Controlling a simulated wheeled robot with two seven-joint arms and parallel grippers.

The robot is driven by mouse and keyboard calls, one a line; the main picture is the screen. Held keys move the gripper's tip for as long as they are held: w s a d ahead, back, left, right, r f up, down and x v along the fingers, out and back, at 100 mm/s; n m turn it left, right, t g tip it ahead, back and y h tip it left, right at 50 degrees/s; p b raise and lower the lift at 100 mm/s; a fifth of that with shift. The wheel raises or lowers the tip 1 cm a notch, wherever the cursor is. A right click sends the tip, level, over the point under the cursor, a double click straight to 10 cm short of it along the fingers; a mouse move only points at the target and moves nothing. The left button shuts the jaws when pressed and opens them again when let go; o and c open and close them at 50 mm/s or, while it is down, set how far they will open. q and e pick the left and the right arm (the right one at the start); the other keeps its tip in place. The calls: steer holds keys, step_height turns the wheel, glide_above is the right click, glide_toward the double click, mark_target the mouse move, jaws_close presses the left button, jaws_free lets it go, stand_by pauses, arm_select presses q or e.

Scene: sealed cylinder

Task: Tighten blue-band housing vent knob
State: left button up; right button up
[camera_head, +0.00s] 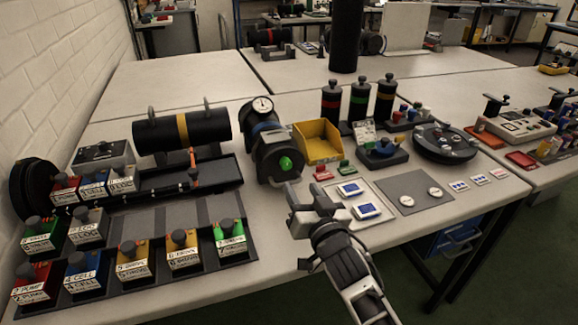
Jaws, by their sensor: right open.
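The blue-band housing (275,158) is a dark cylinder lying on the table near the middle, its round end cap facing me. A blue band (264,128) shows behind the cap, and a round white gauge (262,105) stands on top. A green knob (285,163) sits on the end cap; I cannot tell whether it is the vent knob, or how tight it is. My right gripper (306,192) is open and appears empty. It is in front of the housing, below and a little right of the green knob in the picture, apart from it. My left gripper is out of view.
A yellow bin (318,141) stands close right of the housing. A yellow-banded cylinder (182,130) lies on a dark rack to the left, above several labelled blocks. A pale tray with blue-faced pieces (350,189) lies right of my gripper. Upright banded cylinders (359,103) stand behind.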

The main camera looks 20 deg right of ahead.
mark_target(287, 166)
steer(key=w, duration=0.9)
steer(key=shift+w+a, duration=0.2)
steer(key=shift+w, duration=0.1)
steer(key=c, duration=1)
